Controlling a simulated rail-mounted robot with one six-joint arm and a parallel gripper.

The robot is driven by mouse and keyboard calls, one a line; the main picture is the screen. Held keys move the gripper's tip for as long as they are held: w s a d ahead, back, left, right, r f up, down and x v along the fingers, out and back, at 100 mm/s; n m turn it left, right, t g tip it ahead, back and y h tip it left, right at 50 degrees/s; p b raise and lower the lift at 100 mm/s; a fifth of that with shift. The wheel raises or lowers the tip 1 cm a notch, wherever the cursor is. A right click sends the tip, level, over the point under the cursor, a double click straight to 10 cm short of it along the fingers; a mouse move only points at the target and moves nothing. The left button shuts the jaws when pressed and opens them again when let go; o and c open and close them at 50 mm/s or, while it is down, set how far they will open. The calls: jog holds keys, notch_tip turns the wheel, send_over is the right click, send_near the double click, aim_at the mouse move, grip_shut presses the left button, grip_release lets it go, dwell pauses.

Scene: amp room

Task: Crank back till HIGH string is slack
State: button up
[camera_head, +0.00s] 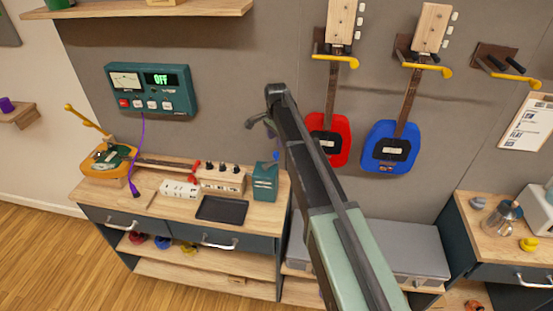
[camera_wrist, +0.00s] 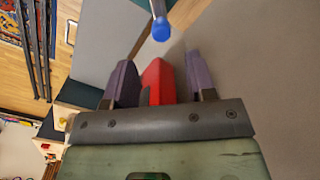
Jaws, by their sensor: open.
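An instrument with a yellow and green body (camera_head: 108,161) lies on the left bench, its neck (camera_head: 168,162) pointing right. Red parts (camera_head: 196,168) show by the neck's right end. The strings are too small to tell apart or judge for slack. My gripper (camera_head: 262,124) is raised above the bench, apart from the instrument. In the wrist view, its two purple fingers (camera_wrist: 162,82) are spread apart. A red shape (camera_wrist: 158,78) shows between them; I cannot tell whether it is near or behind. A blue-tipped rod (camera_wrist: 161,28) shows beyond the fingers. The wall tuner (camera_head: 152,90) reads OFF.
A teal box (camera_head: 265,182), a black tray (camera_head: 222,209), a white block (camera_head: 179,189) and a wooden box with knobs (camera_head: 222,178) stand on the bench. A purple cable (camera_head: 138,150) hangs near the instrument. Red (camera_head: 337,140) and blue (camera_head: 391,146) guitars hang on the wall.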

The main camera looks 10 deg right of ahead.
aim_at(276, 152)
notch_tip(276, 152, down, 8)
jog(key=b, duration=0.6)
jog(key=shift+r, duration=0.2)
jog(key=c, duration=0.9)
